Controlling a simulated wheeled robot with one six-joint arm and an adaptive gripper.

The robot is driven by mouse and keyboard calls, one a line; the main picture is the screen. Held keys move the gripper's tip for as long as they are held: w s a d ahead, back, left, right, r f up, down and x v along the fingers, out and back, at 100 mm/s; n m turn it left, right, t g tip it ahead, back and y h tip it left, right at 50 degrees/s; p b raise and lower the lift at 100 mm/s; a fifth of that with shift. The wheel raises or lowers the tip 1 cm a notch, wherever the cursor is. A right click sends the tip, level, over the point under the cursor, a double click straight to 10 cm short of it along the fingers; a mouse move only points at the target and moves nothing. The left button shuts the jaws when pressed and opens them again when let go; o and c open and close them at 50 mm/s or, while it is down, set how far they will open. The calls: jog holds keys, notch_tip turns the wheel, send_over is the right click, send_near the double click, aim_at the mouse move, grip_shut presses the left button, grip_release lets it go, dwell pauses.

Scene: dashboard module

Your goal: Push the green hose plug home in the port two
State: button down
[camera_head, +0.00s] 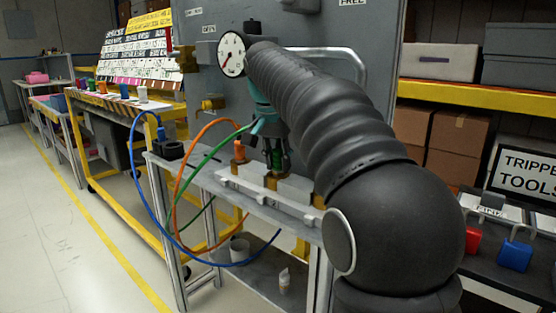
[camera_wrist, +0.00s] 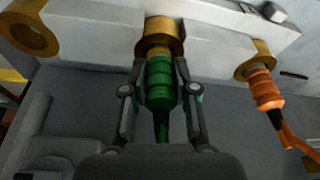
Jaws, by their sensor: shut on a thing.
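My gripper (camera_head: 275,160) points down at the white port block from above. In the wrist view, its two fingers (camera_wrist: 160,72) are shut on the green hose plug (camera_wrist: 159,95), one on each side. The plug's tip lines up with the middle brass port (camera_wrist: 161,32). A short brass-coloured neck shows between the green body and the port rim; I cannot tell how deep it sits. The green hose (camera_head: 209,157) loops down to the left. In the head view, my arm and fingers hide most of the plug.
An orange plug (camera_wrist: 264,90) sits at the neighbouring brass port (camera_wrist: 254,62). The brass port at the other end (camera_wrist: 30,36) looks empty. A blue plug (camera_head: 161,133) stands at a black block. Orange and blue hoses hang before the bench. A gauge (camera_head: 231,54) is on the panel behind.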

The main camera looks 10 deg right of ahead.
jog(key=shift+f, duration=0.35)
dwell(0.8)
jog(key=c, duration=0.8)
grip_release()
